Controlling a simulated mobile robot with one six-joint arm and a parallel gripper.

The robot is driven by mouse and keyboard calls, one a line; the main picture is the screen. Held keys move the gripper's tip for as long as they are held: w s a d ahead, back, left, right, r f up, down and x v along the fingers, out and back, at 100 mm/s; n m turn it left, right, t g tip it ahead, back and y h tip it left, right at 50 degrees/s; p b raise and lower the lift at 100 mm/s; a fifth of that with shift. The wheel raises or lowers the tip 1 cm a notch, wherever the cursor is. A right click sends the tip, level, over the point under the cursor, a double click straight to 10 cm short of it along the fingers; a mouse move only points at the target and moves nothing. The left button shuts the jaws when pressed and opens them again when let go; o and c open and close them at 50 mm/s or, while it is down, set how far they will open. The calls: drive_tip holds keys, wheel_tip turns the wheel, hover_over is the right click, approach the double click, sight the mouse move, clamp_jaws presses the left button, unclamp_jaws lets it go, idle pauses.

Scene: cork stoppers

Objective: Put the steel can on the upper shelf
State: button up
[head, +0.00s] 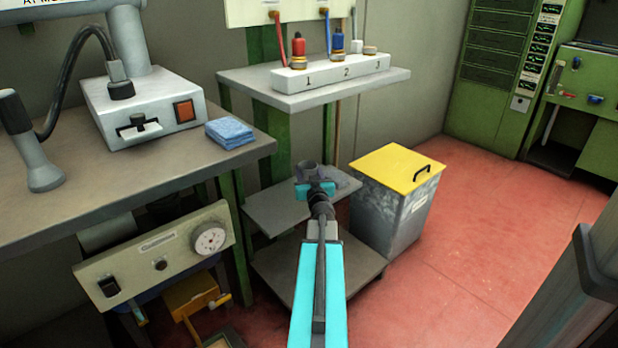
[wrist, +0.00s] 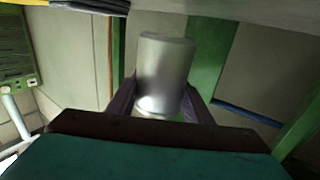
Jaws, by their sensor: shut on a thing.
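The steel can (wrist: 167,75) is a plain shiny cylinder held between the two dark fingers of my gripper (wrist: 163,105) in the wrist view. In the head view my gripper (head: 314,187) is shut on the can (head: 306,170), which looks small and dark grey there. It is in front of a low grey stand, whose upper board (head: 270,212) and lower board (head: 345,283) both show. A higher grey shelf (head: 240,84) is fixed at the wall above and behind the can. I cannot tell whether the can touches the upper board.
The wall shelf carries a white numbered block (head: 330,72) with red and blue stoppered pieces. A grey bin with a yellow lid (head: 392,168) stands close right of my gripper. A workbench (head: 130,170) with a blue cloth (head: 229,132) is at left. Red floor (head: 480,230) is clear at right.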

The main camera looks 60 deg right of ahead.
sight(309, 168)
drive_tip(key=shift+w+d+f+b, duration=0.1)
drive_tip(key=shift+w+d+b, duration=0.15)
drive_tip(key=shift+d, duration=0.5)
drive_tip(key=shift+w+d+f+b, duration=0.1)
drive_tip(key=shift+w+d, duration=0.25)
drive_tip(key=shift+d, duration=0.4)
drive_tip(key=shift+r, duration=0.1)
drive_tip(key=shift+f+b, duration=1.5)
drive_tip(key=shift+f, duration=0.3)
drive_tip(key=shift+a+f, duration=0.1)
drive_tip(key=o, duration=1.1)
drive_tip(key=shift+c, duration=0.2)
drive_tip(key=shift+p+v, duration=1.8)
drive_tip(key=shift+v, duration=4.15)
